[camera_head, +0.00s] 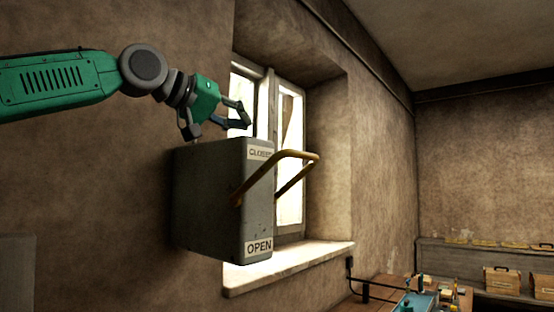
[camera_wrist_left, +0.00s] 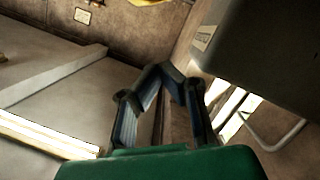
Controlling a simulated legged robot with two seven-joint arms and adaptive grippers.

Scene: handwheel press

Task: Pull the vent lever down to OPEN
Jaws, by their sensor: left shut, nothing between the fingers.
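The vent lever (camera_head: 296,154) is a brass U-shaped handle on a grey wall box (camera_head: 208,200). It slants up and to the right, its grip bar nearer the CLOSED label (camera_head: 260,153) than the OPEN label (camera_head: 259,247) at the box's bottom. My left gripper (camera_head: 247,122) is above the box's top, up and left of the grip bar and apart from it. In the left wrist view its two fingers (camera_wrist_left: 166,70) meet at the tips with nothing between them. The box (camera_wrist_left: 272,40) fills the upper right there. My right gripper is out of view.
A bright window (camera_head: 290,140) in a deep recess is behind the box, with a sill (camera_head: 290,268) below. A bench with tools (camera_head: 420,300) is at the lower right. Shelves with wooden boxes (camera_head: 502,280) stand farther back. The space right of the lever looks free.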

